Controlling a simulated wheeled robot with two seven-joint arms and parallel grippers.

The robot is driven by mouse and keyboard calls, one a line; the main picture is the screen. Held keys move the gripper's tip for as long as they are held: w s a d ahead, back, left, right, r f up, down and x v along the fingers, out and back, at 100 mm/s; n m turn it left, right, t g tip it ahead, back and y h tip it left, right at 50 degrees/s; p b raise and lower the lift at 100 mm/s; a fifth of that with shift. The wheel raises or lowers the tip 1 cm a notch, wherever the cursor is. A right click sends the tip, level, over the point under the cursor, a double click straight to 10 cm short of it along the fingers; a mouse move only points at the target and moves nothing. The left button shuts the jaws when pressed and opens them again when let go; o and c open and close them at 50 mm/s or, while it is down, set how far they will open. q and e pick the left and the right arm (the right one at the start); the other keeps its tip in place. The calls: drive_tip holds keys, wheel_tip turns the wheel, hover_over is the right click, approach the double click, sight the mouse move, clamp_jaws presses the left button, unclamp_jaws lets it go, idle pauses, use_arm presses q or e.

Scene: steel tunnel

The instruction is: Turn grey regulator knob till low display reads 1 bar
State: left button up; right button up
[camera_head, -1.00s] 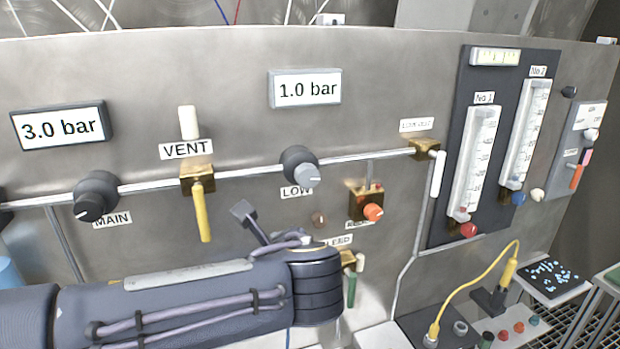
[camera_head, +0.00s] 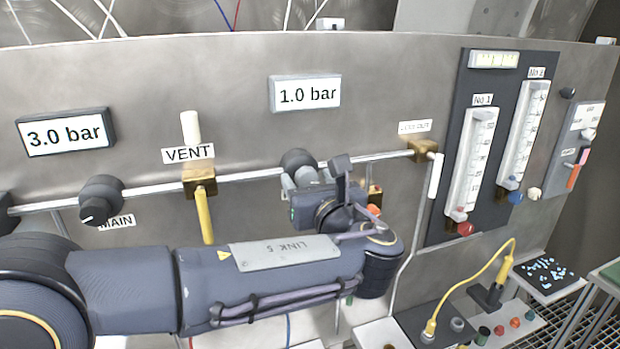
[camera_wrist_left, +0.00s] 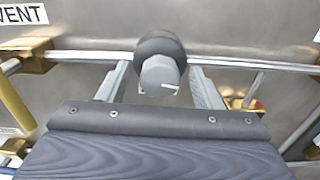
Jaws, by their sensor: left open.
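The low display (camera_head: 305,93) reads 1.0 bar. Below it on the pipe is the low regulator (camera_head: 298,160), a dark round body whose grey knob is mostly hidden behind my left gripper (camera_head: 298,182) in the head view. In the left wrist view the grey knob (camera_wrist_left: 160,76) faces me at the upper middle. My left gripper (camera_wrist_left: 160,88) is open, with one finger on each side of the knob and visible gaps between. The LOW label is hidden by my arm. My right gripper is not in view.
The main display (camera_head: 66,131) reads 3.0 bar above the main knob (camera_head: 101,203). A yellow vent lever (camera_head: 205,215) hangs left of my gripper. Flow tubes (camera_head: 475,165) stand farther right.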

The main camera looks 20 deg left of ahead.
use_arm(q)
drive_tip(key=c, duration=1)
drive_tip(key=shift+n, duration=0.3)
drive_tip(key=o, duration=1)
drive_tip(key=shift+s, duration=0.1)
